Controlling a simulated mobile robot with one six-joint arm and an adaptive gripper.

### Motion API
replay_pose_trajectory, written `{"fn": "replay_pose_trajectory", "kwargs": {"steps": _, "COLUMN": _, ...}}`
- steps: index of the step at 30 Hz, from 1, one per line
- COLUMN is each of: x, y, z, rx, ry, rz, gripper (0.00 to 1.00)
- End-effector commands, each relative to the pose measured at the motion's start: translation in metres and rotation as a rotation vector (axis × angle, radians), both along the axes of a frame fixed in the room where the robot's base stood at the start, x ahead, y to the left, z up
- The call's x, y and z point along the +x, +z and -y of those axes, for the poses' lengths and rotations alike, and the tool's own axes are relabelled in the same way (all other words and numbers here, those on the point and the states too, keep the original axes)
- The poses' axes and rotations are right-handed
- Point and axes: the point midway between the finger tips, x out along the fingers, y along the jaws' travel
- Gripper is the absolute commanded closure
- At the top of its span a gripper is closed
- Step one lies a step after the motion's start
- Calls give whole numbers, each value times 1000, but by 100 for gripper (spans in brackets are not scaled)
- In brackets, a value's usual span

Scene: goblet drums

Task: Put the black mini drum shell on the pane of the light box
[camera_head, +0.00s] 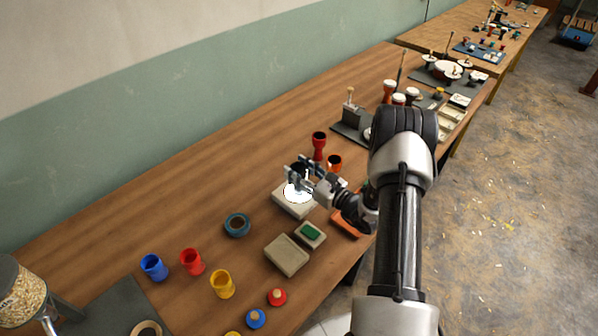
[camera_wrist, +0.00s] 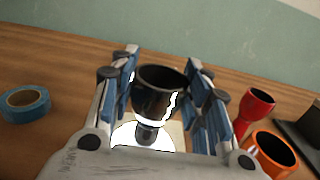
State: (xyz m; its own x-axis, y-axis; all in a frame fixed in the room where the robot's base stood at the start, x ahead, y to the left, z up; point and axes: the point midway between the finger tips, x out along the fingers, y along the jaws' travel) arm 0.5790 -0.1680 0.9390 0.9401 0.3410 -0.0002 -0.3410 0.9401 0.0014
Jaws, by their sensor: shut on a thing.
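The black mini drum shell (camera_wrist: 160,100) is upright between the blue-padded fingers of my gripper (camera_wrist: 163,72) in the wrist view. Its dark rim faces up and its narrow foot is over the bright white pane (camera_wrist: 122,137). In the head view, my gripper (camera_head: 299,178) is above the light box (camera_head: 293,207), a pale block with a glowing round pane (camera_head: 297,195). The shell (camera_head: 299,168) is mostly hidden there by the fingers. I cannot tell whether its foot touches the pane.
A red goblet shell (camera_head: 319,146) and an orange one (camera_head: 334,162) stand just behind the light box. A blue tape roll (camera_head: 237,225) lies to the left. A beige tray (camera_head: 286,255) and a green pad (camera_head: 311,231) are in front. The back left tabletop is clear.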

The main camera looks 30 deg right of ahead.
Motion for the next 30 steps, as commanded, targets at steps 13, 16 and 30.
{"fn": "replay_pose_trajectory", "kwargs": {"steps": 13, "x": 0, "y": -2, "z": 0, "rx": 0, "ry": 0, "rz": 0, "gripper": 46}}
{"fn": "replay_pose_trajectory", "kwargs": {"steps": 16, "x": 0, "y": -2, "z": 0, "rx": 0, "ry": 0, "rz": 0, "gripper": 40}}
{"fn": "replay_pose_trajectory", "kwargs": {"steps": 30, "x": -2, "y": 3, "z": 1, "rx": 0, "ry": -1, "rz": 0, "gripper": 37}}
